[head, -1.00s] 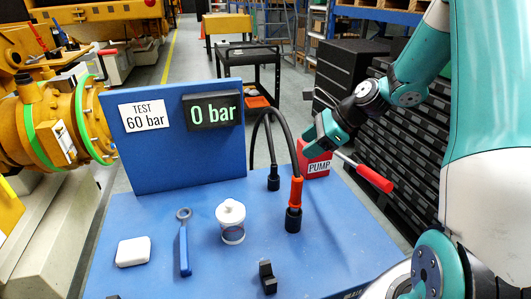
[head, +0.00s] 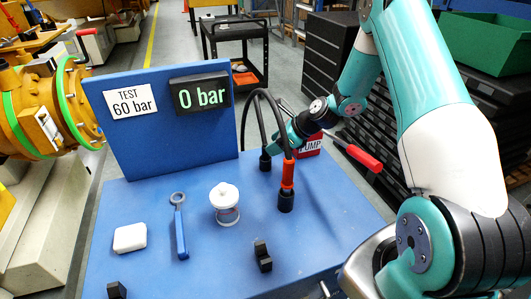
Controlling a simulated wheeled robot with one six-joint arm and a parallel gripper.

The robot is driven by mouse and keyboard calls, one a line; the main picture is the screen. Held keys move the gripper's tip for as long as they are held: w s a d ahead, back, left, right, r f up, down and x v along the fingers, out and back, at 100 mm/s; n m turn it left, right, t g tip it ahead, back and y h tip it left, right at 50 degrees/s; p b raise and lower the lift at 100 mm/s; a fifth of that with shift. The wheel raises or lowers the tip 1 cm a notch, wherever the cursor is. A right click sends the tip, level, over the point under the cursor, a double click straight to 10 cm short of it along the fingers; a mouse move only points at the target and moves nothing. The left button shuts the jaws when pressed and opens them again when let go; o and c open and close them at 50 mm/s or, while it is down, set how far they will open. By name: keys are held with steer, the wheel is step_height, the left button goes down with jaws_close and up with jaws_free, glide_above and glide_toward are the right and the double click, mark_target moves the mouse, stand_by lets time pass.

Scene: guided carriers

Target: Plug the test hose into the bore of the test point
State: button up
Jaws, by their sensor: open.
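The test hose (head: 246,112) is a black arch above the blue bench. One end rises from a black base (head: 265,163). The other end has an orange-red plug (head: 287,174) standing upright in a black holder (head: 286,202). My gripper (head: 273,147) is open at the end of my teal arm, behind the plug and close to the hose; its fingers are partly hidden and small. I cannot tell whether it touches the hose. I cannot make out the bore of the test point.
The pump's red handle (head: 364,158) sticks out right. A yellow machine (head: 38,113) stands left.

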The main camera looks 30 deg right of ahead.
steer(key=p+x, duration=0.1)
steer(key=x, duration=0.3)
steer(key=shift+w+a+f, duration=0.15)
steer(key=shift+w+a, duration=0.05)
steer(key=shift+c, duration=0.5)
jaws_close()
step_height(320, 180, up, 22)
step_height(320, 180, up, 14)
steer(key=p, duration=1.6)
glide_above(265, 160)
steer(key=w, duration=0.1)
steer(key=shift+d, duration=0.35)
